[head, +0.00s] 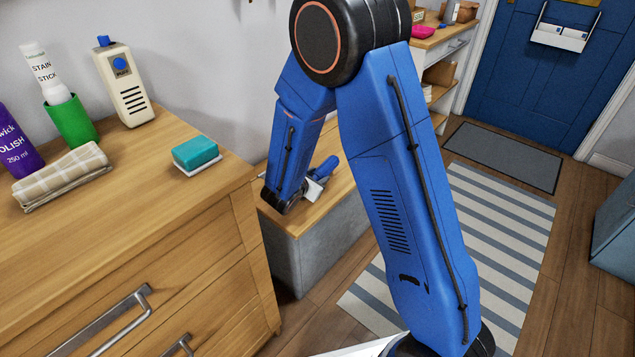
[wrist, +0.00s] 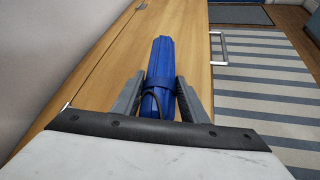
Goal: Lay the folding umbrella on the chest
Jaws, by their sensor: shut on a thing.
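The folding umbrella (wrist: 160,65) is blue, with a strap around it. In the wrist view it lies between the two dark fingers of my gripper (wrist: 160,103), which are shut on it, and it points away from me over a wooden top. In the head view part of the umbrella (head: 326,167) shows past my gripper (head: 314,186). The chest (head: 296,235) is low, with a wooden top and grey sides; its top also fills the middle of the wrist view (wrist: 190,40). I cannot tell whether the umbrella touches the top. My arm hides part of the chest.
A wooden drawer unit (head: 160,225) stands at left, holding a teal sponge (head: 195,151), a folded cloth (head: 62,176), a green cup (head: 71,122) and bottles. A metal handle (wrist: 218,47) juts from the chest's right side. A striped rug (head: 500,225) lies on open floor.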

